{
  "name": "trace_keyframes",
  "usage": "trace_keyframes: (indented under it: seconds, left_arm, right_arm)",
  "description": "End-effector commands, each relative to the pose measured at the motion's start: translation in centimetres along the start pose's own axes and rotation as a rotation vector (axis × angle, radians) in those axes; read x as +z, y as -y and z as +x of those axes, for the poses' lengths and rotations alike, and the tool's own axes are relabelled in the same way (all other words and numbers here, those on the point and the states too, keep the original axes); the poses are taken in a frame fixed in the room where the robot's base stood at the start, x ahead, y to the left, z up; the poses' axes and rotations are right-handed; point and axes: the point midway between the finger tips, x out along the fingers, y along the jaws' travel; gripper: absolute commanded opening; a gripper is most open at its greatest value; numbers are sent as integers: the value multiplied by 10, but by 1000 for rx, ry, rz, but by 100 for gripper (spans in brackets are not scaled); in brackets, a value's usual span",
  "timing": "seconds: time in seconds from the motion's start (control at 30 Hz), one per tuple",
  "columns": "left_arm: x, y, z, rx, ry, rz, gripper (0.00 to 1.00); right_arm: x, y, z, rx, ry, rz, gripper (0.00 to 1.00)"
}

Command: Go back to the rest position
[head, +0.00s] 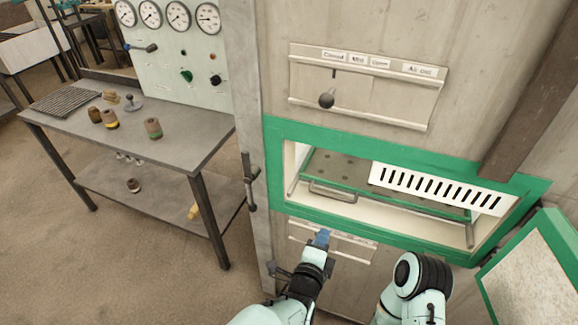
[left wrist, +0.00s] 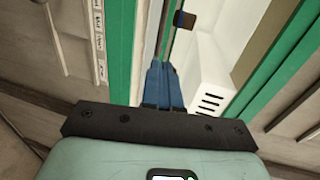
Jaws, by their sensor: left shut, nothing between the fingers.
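My left gripper (head: 321,238) has blue fingers and is in front of the cabinet, just below the green-framed opening (head: 300,215). The left wrist view shows its blue fingers (left wrist: 160,85) together with nothing between them. Part of my right arm (head: 415,272) shows at the bottom of the head view, right of the left gripper. Its gripper is not seen.
The opening holds a rack with a handle (head: 333,191) and a white slotted panel (head: 437,188). A green-edged door (head: 535,275) stands open at right. A lever knob (head: 326,100) sits above. A metal table (head: 180,138) with small jars stands left, with open floor before it.

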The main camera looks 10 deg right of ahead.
Motion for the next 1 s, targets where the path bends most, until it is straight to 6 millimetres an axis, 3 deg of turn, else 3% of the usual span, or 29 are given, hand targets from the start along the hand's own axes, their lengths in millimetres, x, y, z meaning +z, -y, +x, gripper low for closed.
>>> trace_keyframes:
  seconds: [0.13,0.27,0.37,0.53,0.6,0.73,0.9,1.0]
  left_arm:
    - [23,-29,0,80,36,-83,0]
    - [70,-94,-12,248,129,-297,0]
    - [106,-157,-37,402,243,-533,0]
    - [148,-254,-110,634,512,-996,0]
    - [154,-285,-147,709,645,-1199,0]
    - [150,-326,-216,814,912,-1573,0]
    - [127,-345,-282,875,1227,-1975,0]
    - [114,-346,-303,886,1352,-2124,0]
  right_arm:
    - [1,2,-5,0,1,0,83]
    - [2,5,-16,0,2,-1,83]
    - [3,8,-26,0,4,-2,83]
    - [4,15,-44,-1,6,-3,83]
    - [4,17,-52,-1,6,-3,83]
    - [2,23,-66,-2,6,-4,83]
    - [0,29,-82,-2,5,-6,83]
    - [-1,31,-86,-3,4,-7,83]
